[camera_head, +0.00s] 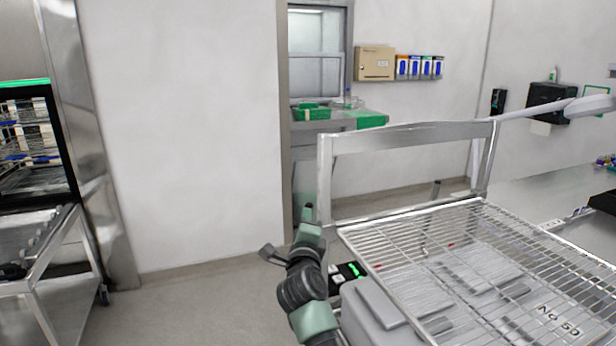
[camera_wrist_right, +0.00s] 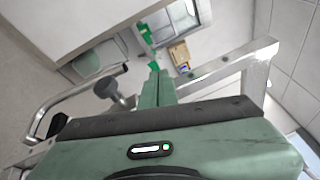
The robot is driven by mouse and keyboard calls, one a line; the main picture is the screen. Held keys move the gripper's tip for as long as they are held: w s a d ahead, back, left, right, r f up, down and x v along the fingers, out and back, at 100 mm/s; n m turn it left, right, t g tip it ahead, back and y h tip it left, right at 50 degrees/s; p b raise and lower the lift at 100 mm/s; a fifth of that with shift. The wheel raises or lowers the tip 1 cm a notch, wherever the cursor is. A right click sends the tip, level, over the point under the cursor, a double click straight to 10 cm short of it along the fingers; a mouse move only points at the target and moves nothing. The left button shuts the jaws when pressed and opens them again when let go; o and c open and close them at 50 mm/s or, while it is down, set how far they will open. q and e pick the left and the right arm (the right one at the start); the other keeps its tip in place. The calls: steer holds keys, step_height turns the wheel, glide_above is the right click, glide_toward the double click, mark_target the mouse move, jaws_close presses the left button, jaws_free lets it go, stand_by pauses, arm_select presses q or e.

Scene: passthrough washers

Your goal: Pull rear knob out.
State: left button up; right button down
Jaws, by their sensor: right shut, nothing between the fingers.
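My right gripper (camera_head: 308,214) is upright beside the left post of the rack cart's metal frame, with its fingers together and empty. In the right wrist view the green fingers (camera_wrist_right: 155,72) point away from the camera and touch no knob. A dark round knob (camera_wrist_right: 104,89) on a short stem shows there, left of the fingers and apart from them, near a bent metal tube (camera_wrist_right: 75,92). I cannot tell whether it is the rear knob or how far out it is. I cannot make it out for sure in the head view. My left gripper is not in view.
The cart's wire rack (camera_head: 430,240) and metal frame (camera_head: 410,134) stand right of my gripper. Grey boxes (camera_head: 385,305) lie below the rack. Another cart (camera_head: 48,265) stands at the left. The floor (camera_head: 190,305) between is clear.

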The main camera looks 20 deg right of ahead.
arm_select(q)
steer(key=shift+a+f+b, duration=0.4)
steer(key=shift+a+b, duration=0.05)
steer(key=shift+b, duration=0.05)
arm_select(e)
step_height(320, 180, up, 11)
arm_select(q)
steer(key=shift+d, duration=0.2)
arm_select(e)
steer(key=shift+s+d, duration=0.15)
steer(key=shift+d, duration=0.05)
